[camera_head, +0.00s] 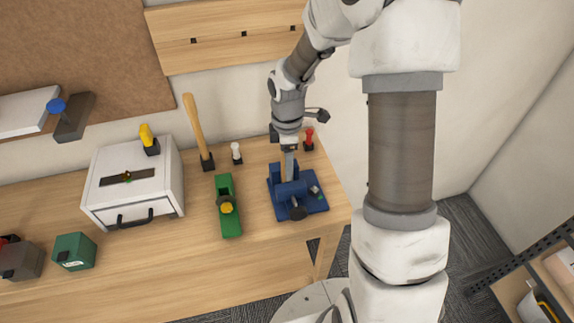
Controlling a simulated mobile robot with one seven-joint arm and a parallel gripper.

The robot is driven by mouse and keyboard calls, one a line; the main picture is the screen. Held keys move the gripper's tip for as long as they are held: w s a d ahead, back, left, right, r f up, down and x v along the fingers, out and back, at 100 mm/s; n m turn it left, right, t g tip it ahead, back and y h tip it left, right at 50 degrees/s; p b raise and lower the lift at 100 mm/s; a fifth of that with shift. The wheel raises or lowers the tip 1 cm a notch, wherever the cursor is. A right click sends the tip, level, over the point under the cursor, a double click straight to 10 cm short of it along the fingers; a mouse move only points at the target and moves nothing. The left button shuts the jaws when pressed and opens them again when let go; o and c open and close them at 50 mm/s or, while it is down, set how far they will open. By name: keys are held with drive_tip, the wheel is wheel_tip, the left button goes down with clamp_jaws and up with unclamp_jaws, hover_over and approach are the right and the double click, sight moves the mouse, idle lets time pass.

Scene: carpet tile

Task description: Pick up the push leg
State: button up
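No object is clearly identifiable as a push leg. My gripper (289,147) points down over the blue vise (314,203) at the right end of the workbench. A narrow pale upright piece (289,167) stands between the gripper's tip and the vise. I cannot tell whether the gripper touches or holds it. The fingers are too small and partly hidden to show whether they are open or shut.
A green plane (228,207) lies left of the vise. A wooden-handled tool (196,128), a white-topped tool (236,151) and a red-topped tool (309,138) stand behind. A white drawer box (110,200) stands farther left. The front strip of the workbench (190,270) is clear.

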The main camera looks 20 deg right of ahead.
drive_tip(key=shift+c, duration=0.3)
clamp_jaws()
drive_tip(key=shift+r, duration=0.1)
